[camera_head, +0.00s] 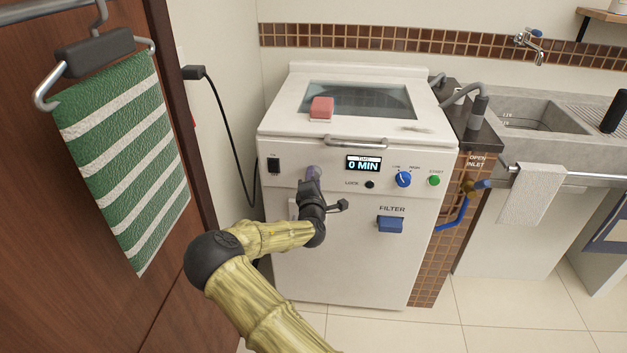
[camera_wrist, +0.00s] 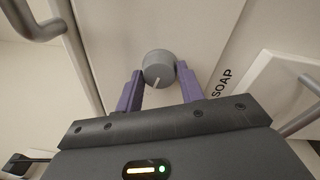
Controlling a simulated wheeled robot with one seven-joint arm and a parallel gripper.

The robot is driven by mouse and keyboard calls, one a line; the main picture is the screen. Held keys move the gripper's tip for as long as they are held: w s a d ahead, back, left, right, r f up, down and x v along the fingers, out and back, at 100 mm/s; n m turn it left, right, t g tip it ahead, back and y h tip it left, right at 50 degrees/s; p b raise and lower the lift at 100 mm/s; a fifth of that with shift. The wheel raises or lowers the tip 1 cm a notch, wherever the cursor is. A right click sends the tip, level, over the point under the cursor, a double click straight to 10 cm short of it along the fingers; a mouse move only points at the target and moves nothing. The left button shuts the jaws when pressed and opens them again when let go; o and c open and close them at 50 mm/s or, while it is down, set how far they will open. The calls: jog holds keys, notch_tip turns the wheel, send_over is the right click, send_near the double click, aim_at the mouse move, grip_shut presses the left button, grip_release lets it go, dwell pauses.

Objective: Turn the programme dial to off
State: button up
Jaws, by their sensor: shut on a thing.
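The white washing machine (camera_head: 345,240) stands against the wall, and its display (camera_head: 364,164) reads "0 MIN". The programme dial (camera_wrist: 158,68) is a round grey knob with a white pointer line, seen in the wrist view. My gripper (camera_wrist: 160,78) has purple fingers, one on each side of the dial, and is shut on it. The pointer line is towards the gripper side of the knob, slightly tilted. In the head view my gripper (camera_head: 312,174) is at the panel left of the display and hides the dial and its markings.
A black switch (camera_head: 273,165) is left on the panel. A black lock button (camera_head: 369,184), blue knob (camera_head: 403,179) and green start button (camera_head: 434,181) are right of my gripper. A pink block (camera_head: 321,107) lies on the lid. A striped towel (camera_head: 125,150) hangs at left.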

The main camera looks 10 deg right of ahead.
jog(key=shift+a+f, duration=0.1)
jog(key=o, duration=1)
jog(key=r+p+v, duration=0.1)
jog(key=v, duration=1.6)
jog(key=shift+s+f, duration=0.25)
jog(key=shift+f, duration=0.1)
